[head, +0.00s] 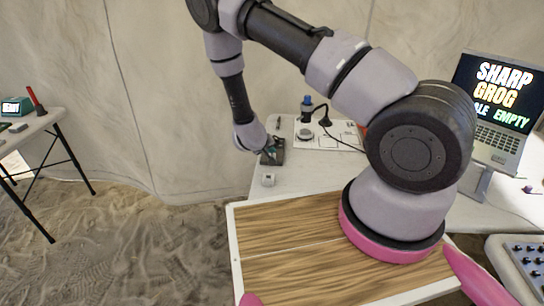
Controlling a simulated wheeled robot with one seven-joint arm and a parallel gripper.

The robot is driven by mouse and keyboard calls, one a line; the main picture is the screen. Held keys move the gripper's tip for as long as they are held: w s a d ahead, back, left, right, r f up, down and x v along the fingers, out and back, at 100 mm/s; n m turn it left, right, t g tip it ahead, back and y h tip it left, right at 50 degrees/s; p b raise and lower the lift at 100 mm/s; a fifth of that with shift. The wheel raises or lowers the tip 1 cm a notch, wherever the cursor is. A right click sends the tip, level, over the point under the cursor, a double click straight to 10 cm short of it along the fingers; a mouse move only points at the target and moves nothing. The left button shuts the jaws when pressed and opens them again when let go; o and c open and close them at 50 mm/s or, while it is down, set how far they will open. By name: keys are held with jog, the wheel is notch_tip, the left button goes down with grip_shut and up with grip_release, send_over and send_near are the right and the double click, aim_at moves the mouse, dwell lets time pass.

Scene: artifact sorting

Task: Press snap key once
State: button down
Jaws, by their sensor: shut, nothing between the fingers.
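My gripper (269,154) is shut and empty, pointing down at a small dark box-like device (278,158) on the white table. Its tip overlaps the left part of the device in the head view; I cannot tell whether it touches. A small whitish block (268,180) with a dark spot on top sits on the table just in front of the device. No readable label shows which of these is the snap key, and the gripper hides part of the device.
On the white table (315,181), a blue-topped dark upright object (307,107) and a cabled black stand (325,117) are behind right. A side table (30,128) stands left, sandy floor (150,240) between.

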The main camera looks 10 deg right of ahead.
jog(key=shift+s+f, duration=0.1)
jog(key=shift+f, duration=0.5)
dwell(0.9)
jog(key=shift+r, duration=0.85)
jog(key=shift+r, duration=0.1)
jog(key=shift+r, duration=2.4)
